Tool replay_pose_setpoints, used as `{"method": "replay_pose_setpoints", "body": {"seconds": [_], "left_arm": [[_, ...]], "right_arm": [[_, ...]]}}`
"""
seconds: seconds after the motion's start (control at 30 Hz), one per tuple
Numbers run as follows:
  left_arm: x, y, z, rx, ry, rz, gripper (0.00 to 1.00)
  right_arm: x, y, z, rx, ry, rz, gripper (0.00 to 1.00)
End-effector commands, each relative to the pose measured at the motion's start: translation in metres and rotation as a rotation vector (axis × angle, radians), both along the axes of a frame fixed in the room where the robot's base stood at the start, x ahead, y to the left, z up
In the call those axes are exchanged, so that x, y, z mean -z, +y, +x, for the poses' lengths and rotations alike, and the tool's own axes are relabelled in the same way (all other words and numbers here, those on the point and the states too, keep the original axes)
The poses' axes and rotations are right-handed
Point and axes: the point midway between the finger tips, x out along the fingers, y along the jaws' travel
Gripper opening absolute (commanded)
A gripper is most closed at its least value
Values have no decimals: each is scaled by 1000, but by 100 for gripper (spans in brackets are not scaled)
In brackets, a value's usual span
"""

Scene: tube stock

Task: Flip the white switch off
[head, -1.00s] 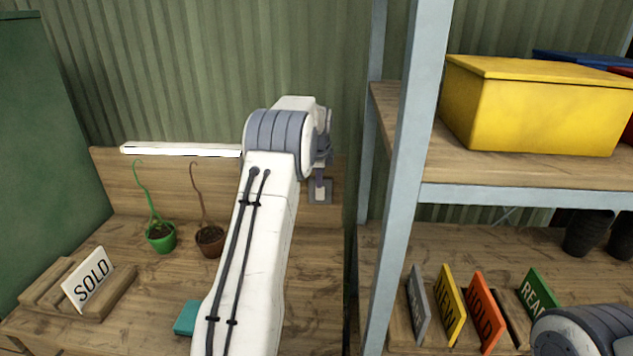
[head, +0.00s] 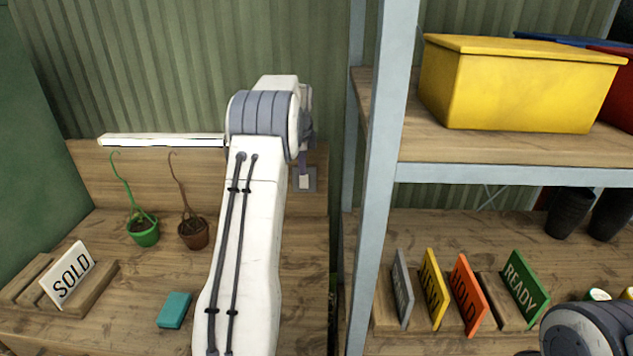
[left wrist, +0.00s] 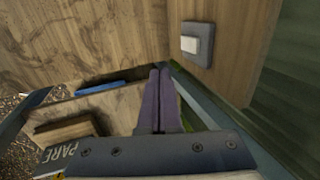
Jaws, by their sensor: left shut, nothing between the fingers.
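The white switch (head: 304,182) sits on a grey plate on the wooden back board, just right of my left forearm. In the left wrist view the white switch (left wrist: 190,45) shows whole on its square grey plate. My left gripper (head: 304,158) shows as a bit of purple finger just above the switch in the head view, mostly hidden by my own wrist. In the left wrist view my left gripper (left wrist: 160,72) has its two purple fingers together and empty. Its tips lie left of and below the switch in that picture; whether they touch it I cannot tell. My right gripper is out of view.
A white strip lamp (head: 160,140) runs along the back board. A metal shelf post (head: 384,180) rises right of the switch, with a yellow bin (head: 515,85) beyond.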

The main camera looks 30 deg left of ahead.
Motion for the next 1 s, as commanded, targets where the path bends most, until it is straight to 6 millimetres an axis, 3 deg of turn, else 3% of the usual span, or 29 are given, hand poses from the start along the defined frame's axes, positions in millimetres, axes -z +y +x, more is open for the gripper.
{"method": "replay_pose_setpoints", "body": {"seconds": [0.33, 0.47, 0.8, 1.0], "left_arm": [[8, 7, -1, -9, 2, -1, 0], [27, 10, 4, -8, 4, -1, 0], [97, 20, 24, -5, 4, -2, 0], [97, 32, 45, -5, -2, 1, 0]], "right_arm": [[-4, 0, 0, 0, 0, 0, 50], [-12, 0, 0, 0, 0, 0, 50], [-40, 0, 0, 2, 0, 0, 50], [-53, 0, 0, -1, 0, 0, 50]]}}
